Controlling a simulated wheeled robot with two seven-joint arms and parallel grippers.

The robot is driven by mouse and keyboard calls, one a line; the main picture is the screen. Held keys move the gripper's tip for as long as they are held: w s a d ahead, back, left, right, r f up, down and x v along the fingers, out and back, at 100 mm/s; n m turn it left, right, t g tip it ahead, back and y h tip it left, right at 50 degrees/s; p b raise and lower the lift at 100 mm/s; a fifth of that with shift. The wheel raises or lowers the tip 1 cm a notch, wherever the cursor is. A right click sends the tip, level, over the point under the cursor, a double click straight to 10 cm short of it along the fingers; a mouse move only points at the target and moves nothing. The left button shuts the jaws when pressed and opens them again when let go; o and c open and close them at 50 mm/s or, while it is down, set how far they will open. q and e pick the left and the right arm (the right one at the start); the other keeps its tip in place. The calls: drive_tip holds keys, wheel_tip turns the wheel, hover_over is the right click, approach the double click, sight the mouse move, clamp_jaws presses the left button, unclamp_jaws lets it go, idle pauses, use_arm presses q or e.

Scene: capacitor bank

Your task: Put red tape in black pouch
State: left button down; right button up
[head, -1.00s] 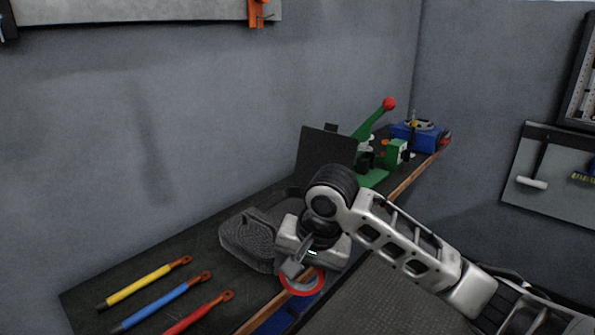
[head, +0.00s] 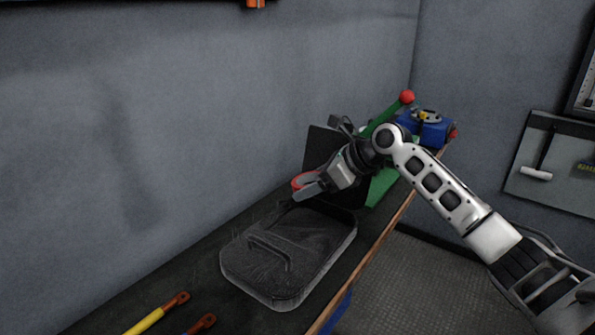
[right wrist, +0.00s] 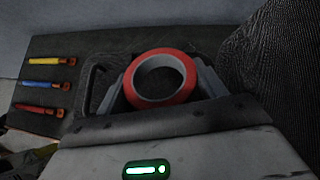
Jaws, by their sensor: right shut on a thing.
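The red tape (head: 304,180) is a red ring with a pale inner core. My right gripper (head: 308,188) is shut on it and holds it above the far end of the black pouch. In the right wrist view the tape (right wrist: 161,78) sits between the two fingers. The black pouch (head: 310,250) lies on the bench with its handled side up front. Its dark upright flap (head: 325,150) stands behind my right gripper, partly hidden by it. The pouch also shows behind the tape in the right wrist view (right wrist: 97,75). My left gripper is not in view.
A yellow-handled tool (head: 155,314) and a blue-handled tool (head: 200,324) lie at the near end of the bench. A green lever tool with a red knob (head: 407,97) and a blue device (head: 425,128) stand at the far end. The wall borders the bench's left side.

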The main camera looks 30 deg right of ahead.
drive_tip(key=shift+s+f, duration=0.15)
drive_tip(key=shift+f, duration=3)
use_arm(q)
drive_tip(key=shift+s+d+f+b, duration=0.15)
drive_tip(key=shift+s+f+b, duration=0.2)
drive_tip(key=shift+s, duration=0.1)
use_arm(e)
drive_tip(key=shift+f, duration=2.45)
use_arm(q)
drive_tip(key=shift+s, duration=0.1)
use_arm(e)
drive_tip(key=o, duration=1)
drive_tip(key=shift+o, duration=0.2)
use_arm(q)
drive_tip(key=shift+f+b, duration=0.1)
drive_tip(key=shift+b, duration=0.3)
use_arm(e)
drive_tip(key=v, duration=1.6)
